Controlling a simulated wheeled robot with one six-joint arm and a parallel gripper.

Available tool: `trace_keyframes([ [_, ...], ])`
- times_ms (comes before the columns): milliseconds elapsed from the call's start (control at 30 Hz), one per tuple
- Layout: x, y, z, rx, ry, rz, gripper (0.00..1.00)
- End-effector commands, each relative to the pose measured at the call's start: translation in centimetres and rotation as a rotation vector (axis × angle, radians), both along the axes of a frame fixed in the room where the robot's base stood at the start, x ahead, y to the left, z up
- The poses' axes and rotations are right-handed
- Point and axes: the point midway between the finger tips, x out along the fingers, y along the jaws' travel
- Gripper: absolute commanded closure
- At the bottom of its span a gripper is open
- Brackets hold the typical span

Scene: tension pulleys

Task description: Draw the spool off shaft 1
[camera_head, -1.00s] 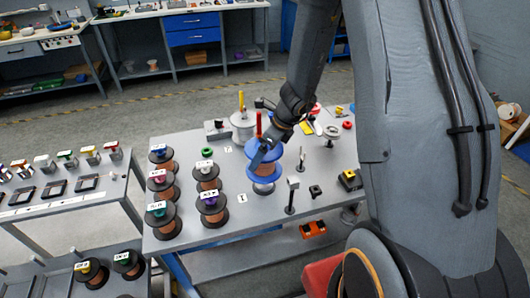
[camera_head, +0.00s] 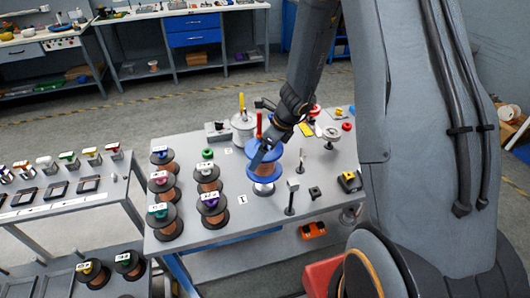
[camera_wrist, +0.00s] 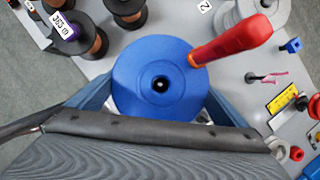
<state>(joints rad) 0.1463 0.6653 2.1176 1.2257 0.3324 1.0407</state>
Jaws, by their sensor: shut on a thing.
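The spool (camera_head: 264,177) has blue flanges with copper-coloured winding between them. It is upright above a pale round base on the bench, by the label 1 (camera_head: 242,199). In the wrist view, the spool's blue top flange (camera_wrist: 135,78) fills the middle, with a dark centre hole and a small bright spot in it. My gripper (camera_head: 265,152) is shut on the spool from above, and its fingers (camera_wrist: 158,95) lie on either side of the flange. Shaft 1 is mostly hidden inside the spool. I cannot tell how far up the shaft the spool sits.
A red-handled lever (camera_wrist: 232,40) stands close behind the spool, its handle overlapping the flange in the wrist view. Several dark-flanged spools (camera_head: 208,178) stand to the left. A small post (camera_head: 291,196) stands to the right. A yellow-handled lever (camera_head: 241,103) and grey wheel are behind.

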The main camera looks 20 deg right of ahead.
Motion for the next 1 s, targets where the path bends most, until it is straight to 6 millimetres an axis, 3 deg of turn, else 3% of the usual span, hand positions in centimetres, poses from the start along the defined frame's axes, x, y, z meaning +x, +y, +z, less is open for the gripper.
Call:
trace_keyframes([
  [700, 0.0, 0.0, 2.8, 0.000, -0.002, 0.001, 0.57],
  [1000, 0.1, 0.0, 2.9, 0.000, -0.002, 0.001, 0.57],
])
